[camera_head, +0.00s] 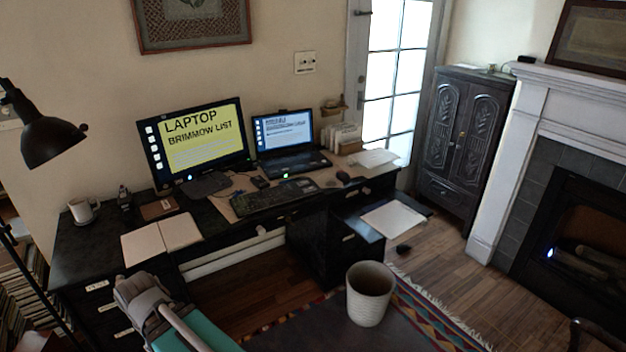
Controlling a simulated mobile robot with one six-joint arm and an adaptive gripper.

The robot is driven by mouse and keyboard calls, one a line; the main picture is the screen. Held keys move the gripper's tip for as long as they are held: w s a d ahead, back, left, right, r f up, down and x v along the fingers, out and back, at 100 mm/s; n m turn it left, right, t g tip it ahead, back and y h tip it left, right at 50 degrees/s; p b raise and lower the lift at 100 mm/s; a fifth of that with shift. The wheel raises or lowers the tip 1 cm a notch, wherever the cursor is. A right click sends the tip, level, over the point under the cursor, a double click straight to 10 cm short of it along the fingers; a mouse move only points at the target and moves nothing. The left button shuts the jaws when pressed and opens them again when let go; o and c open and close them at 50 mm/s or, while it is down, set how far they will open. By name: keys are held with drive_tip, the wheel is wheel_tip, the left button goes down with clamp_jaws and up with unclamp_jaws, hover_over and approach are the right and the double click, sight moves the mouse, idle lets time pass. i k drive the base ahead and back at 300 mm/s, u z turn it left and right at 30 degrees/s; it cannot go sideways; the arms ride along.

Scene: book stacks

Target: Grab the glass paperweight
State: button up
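I cannot make out a glass paperweight in this view. The black desk (75,245) stands along the wall, with many things on its top. A small dark upright object (125,198) stands near its left end, too small to identify. My gripper is not clearly in view, so its place relative to the desk cannot be told.
The desk holds a mug (82,210), an open notebook (161,238), a monitor (194,140), a keyboard (274,196) and a laptop (284,132). A chair with a teal seat (197,325) and a white bin (369,296) stand in front.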

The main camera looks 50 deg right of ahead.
sight(331, 182)
drive_tip(key=z, duration=0.15)
drive_tip(key=i, duration=0.8)
drive_tip(key=z, duration=0.8)
drive_tip(key=i, duration=0.8)
drive_tip(key=z, duration=0.4)
drive_tip(key=k, duration=0.95)
drive_tip(key=z, duration=0.1)
drive_tip(key=i, duration=0.45)
drive_tip(key=z, duration=0.05)
